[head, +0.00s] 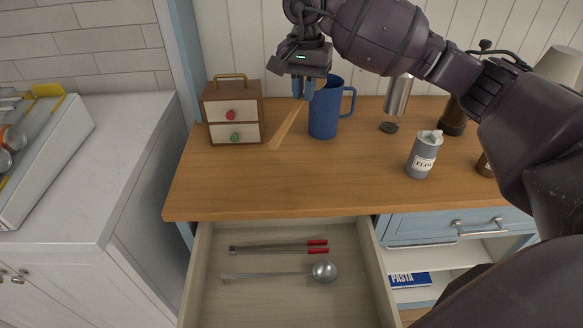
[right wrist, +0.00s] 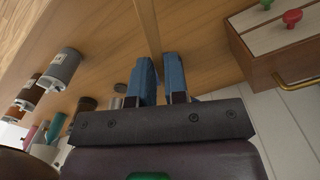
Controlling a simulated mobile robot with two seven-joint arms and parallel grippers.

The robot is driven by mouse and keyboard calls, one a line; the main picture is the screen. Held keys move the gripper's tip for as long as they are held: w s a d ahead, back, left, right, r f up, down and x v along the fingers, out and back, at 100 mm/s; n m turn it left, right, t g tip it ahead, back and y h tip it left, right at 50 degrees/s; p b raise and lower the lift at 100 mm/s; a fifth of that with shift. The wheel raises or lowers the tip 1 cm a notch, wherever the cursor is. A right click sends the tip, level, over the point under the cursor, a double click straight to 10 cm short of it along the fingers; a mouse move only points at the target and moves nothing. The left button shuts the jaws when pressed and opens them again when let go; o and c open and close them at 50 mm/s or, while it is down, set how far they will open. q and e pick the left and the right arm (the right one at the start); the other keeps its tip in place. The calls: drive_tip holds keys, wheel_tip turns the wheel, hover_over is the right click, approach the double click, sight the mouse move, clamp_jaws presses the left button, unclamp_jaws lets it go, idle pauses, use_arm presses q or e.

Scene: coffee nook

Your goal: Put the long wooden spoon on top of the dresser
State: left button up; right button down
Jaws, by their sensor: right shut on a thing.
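My right gripper (head: 303,92) is shut on the long wooden spoon (head: 286,128). The spoon slants down and left from the blue fingers over the wooden dresser top (head: 230,185), between a small drawer box and a blue pitcher. I cannot tell whether its lower end touches the top. In the right wrist view the gripper's blue fingers (right wrist: 158,80) hold the spoon's narrow shaft (right wrist: 147,25); its far end is out of frame. My left gripper is not in view.
The small drawer box (head: 233,112) and blue pitcher (head: 322,115) stand close to the spoon. A grey flour canister (head: 422,155) stands right. The open drawer (head: 300,300) below holds red-tipped tongs (head: 280,247) and a ladle (head: 324,271). The dresser's front left is clear.

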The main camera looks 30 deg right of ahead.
sight(302, 170)
drive_tip(key=shift+w+f, duration=0.1)
drive_tip(key=shift+f, duration=0.1)
wheel_tip(302, 170, down, 19)
drive_tip(key=shift+d+f+b, duration=0.1)
drive_tip(key=shift+b, duration=0.4)
drive_tip(key=shift+f, duration=0.2)
drive_tip(key=c, duration=1.1)
unclamp_jaws()
drive_tip(key=shift+c, duration=0.2)
drive_tip(key=shift+r, duration=0.1)
wheel_tip(302, 170, up, 12)
